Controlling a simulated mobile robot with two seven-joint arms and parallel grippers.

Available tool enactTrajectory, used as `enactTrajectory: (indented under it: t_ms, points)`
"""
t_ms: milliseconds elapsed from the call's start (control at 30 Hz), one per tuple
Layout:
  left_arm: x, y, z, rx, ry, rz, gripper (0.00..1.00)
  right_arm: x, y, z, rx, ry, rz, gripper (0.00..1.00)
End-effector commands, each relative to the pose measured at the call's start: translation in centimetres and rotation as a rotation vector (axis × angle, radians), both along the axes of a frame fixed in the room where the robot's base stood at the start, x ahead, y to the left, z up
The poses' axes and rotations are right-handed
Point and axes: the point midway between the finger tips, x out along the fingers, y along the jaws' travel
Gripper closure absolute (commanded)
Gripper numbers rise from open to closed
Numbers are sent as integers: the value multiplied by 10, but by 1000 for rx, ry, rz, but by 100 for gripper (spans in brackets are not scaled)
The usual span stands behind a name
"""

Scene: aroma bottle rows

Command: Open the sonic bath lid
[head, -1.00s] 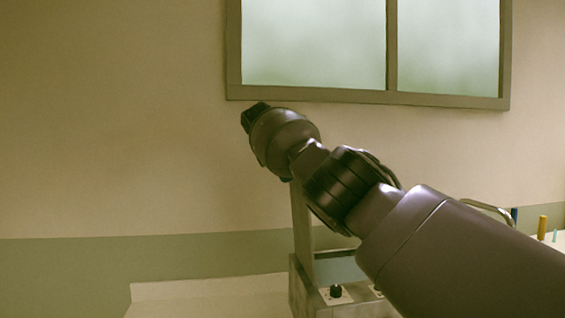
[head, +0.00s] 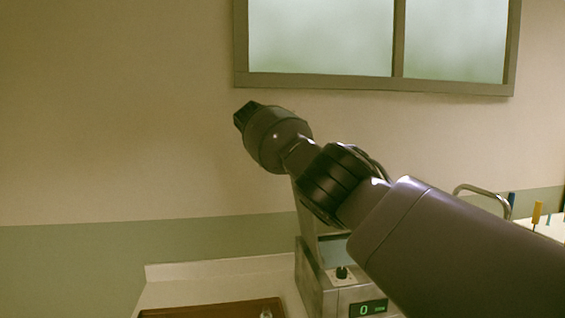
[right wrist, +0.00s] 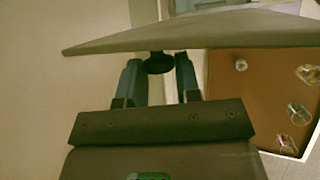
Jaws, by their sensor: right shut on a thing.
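The sonic bath (head: 314,287) is a metal box with a dial and a green display, low in the head view. Its lid (head: 307,222) stands up steeply from the box, seen almost edge-on and partly behind my right arm. In the right wrist view the lid (right wrist: 225,32) is a thin grey plate across the picture, with a dark round knob (right wrist: 158,63) on it. My right gripper (right wrist: 158,72) is shut on that knob, one finger on each side. My left gripper is not in view.
A brown tray (head: 225,309) lies on the white counter (head: 205,272) left of the bath. The right wrist view shows the tray (right wrist: 260,85) holding several small glass bottles. A metal handle rail (head: 480,188) and coloured sticks (head: 537,213) are at the right. A window is behind.

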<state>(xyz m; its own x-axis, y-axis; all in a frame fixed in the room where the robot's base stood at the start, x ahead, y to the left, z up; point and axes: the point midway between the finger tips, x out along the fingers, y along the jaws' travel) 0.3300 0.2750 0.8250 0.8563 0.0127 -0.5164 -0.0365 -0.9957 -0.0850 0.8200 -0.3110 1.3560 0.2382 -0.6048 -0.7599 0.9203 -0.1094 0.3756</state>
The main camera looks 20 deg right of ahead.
Motion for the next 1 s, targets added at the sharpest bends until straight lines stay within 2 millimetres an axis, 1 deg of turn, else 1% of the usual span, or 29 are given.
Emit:
enactTrajectory:
  t_ms: [33, 167, 200, 333, 567, 667, 767, 1000]
  points:
    - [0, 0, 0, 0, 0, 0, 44, 1, 1, 3, -2, -6, 4, 100]
    - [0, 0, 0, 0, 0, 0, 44, 0, 1, 2, -1, -5, 4, 100]
    - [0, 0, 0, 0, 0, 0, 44, 1, 1, 2, -1, -5, 4, 66]
    - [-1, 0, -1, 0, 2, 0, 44, 0, 1, 1, 0, -3, 2, 46]
    - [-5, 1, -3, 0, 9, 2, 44, 0, 0, 0, 1, -1, 1, 46]
    - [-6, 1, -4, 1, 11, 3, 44, -1, 3, 3, 1, -2, 2, 46]
    - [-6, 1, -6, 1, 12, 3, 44, -3, 9, 11, 1, -3, 2, 46]
    - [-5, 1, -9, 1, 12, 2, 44, -13, 36, 44, 1, -4, 4, 46]
